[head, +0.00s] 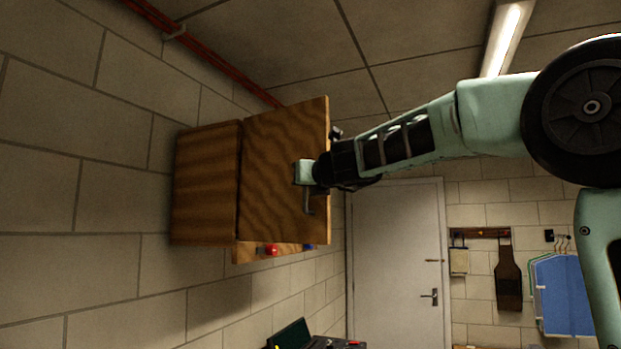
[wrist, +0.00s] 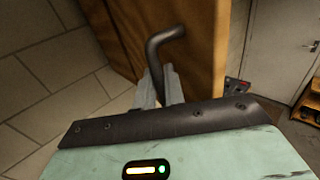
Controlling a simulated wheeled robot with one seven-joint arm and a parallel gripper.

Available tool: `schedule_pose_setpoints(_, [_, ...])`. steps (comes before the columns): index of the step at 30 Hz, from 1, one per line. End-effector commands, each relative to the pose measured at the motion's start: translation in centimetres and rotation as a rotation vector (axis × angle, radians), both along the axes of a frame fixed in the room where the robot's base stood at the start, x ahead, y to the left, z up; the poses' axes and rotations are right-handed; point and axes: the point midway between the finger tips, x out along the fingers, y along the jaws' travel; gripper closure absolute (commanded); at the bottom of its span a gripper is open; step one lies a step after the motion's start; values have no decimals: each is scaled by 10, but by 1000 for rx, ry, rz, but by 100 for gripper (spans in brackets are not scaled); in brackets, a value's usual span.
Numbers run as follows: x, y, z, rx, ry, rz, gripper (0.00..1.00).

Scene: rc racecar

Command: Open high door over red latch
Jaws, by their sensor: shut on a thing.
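A wooden cabinet (head: 207,185) is fixed high on the left wall in the head view. Its door (head: 280,150) is the broad wood panel at the front; how far it stands open is hard to tell. A red latch (head: 271,250) shows just below the door's lower edge. My gripper (head: 306,184) is at the door's lower right part, shut on the dark bent handle (head: 309,206). In the wrist view, the fingers (wrist: 160,88) close around the lower part of the handle (wrist: 164,42), beside the brown door (wrist: 195,60). The fingers hide part of the handle.
A blue latch (head: 308,247) sits right of the red one. A dark open case (head: 292,335) lies below. Red pipes (head: 215,48) run along the upper wall.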

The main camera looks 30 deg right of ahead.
Motion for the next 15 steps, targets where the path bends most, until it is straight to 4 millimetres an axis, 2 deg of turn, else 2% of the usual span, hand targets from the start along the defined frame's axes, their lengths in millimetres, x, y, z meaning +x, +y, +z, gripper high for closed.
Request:
schedule_pose_setpoints(1, [-2, 8, 4, 0, -4, -1, 100])
schedule_pose_setpoints(3, [-3, 10, 4, -1, -4, -15, 100])
schedule_pose_setpoints(15, [-5, 12, 2, -3, -4, -35, 100])
